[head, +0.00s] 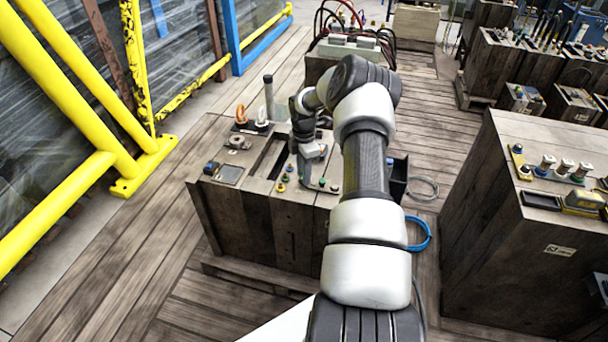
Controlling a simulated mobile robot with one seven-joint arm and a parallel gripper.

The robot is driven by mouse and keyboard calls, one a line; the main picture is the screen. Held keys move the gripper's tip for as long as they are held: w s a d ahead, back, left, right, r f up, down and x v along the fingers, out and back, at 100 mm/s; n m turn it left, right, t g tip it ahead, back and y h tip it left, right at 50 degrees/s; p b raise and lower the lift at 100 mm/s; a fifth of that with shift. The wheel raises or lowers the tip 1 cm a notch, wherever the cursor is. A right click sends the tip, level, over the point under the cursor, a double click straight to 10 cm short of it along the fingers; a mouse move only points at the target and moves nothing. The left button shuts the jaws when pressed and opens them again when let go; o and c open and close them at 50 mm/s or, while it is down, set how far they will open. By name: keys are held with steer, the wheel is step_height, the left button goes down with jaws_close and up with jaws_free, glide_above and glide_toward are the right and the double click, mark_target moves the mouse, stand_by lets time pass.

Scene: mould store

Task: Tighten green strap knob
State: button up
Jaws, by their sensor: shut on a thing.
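My gripper (306,182) points down at the top of the wooden crate-like block (245,205) in the middle of the view. It is shut on a small knob there, seemingly the green strap knob, which the fingers largely hide. Small green and yellow knobs (283,182) stand just left of the gripper, and another small green piece (322,182) shows just right of it. The knob's turn and the strap's tightness cannot be made out at this size.
An orange shackle (240,114), a grey upright post (268,96) and a dark slot (271,157) are on the same block. A blue hose coil (420,233) lies right. A larger wooden block (505,225) stands right; yellow rails (75,95) stand left.

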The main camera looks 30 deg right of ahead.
steer(key=m+b, duration=0.1)
steer(key=m, duration=0.6)
steer(key=shift+b, duration=0.3)
steer(key=m, duration=0.4)
steer(key=shift+b, duration=0.3)
steer(key=m, duration=0.4)
steer(key=shift+m+b, duration=0.3)
steer(key=m, duration=0.3)
steer(key=shift+m, duration=0.4)
steer(key=m, duration=0.4)
steer(key=shift+b, duration=0.3)
steer(key=m, duration=0.4)
steer(key=shift+m, duration=1.8)
